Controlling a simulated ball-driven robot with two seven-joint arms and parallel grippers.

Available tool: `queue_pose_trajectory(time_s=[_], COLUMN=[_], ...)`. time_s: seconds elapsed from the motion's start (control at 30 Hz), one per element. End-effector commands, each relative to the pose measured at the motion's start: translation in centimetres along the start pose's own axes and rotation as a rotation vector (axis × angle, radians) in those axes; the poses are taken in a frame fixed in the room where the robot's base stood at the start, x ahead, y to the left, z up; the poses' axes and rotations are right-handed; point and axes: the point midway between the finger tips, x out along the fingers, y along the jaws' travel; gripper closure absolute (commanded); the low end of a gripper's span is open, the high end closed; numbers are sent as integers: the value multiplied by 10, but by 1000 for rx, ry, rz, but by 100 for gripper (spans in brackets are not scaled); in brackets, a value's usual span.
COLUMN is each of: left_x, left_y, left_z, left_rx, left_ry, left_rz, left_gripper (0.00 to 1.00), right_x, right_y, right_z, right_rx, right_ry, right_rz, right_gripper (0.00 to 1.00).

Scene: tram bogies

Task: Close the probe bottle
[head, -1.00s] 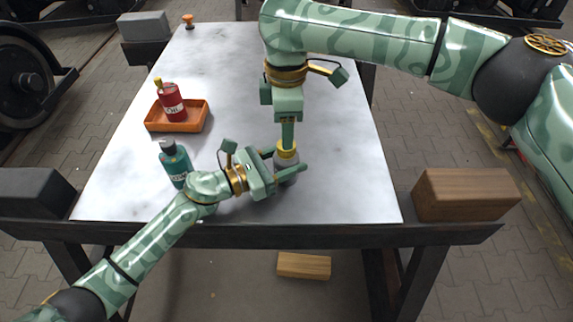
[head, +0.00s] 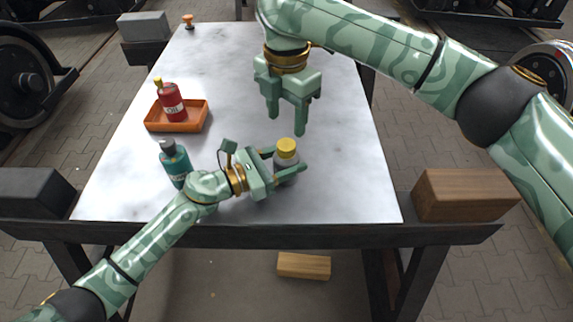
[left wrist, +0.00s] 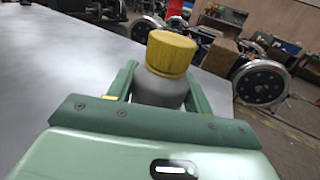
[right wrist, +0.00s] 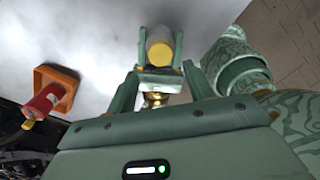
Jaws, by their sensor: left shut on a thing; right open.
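The probe bottle (head: 287,161) is grey with a yellow cap (head: 286,146) on its top. It stands upright on the table near its front edge. My left gripper (head: 290,170) is shut on the bottle's body from the left. In the left wrist view the grey body (left wrist: 158,92) sits between the fingers, with the yellow cap (left wrist: 171,52) above them. My right gripper (head: 287,126) is open and empty, raised above and behind the bottle, apart from the cap. The right wrist view shows the cap (right wrist: 159,54) beyond the open fingers. The bottle's lower part is partly hidden by my left fingers.
A red oil bottle (head: 171,102) with a yellow tip stands in an orange tray (head: 190,124) at the left. The table's (head: 345,175) right side is clear.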

Motion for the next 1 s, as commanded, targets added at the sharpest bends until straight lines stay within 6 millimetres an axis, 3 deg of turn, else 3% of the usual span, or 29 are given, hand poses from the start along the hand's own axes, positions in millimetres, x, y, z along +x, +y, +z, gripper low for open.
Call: queue_pose_trajectory(time_s=[0.4,0.83,0.87,1.0], left_x=[0,0,0,0], left_y=[0,0,0,0], left_z=[0,0,0,0], left_rx=[0,0,0,0], left_ry=[0,0,0,0], left_rz=[0,0,0,0], left_gripper=[100,100,100,100], right_x=[61,70,70,70], right_y=[0,0,0,0], right_z=[-1,0,0,0], right_rx=[1,1,1,1], right_ry=[3,1,1,1], right_rz=[-1,0,0,0], right_gripper=[48,48,53,92])
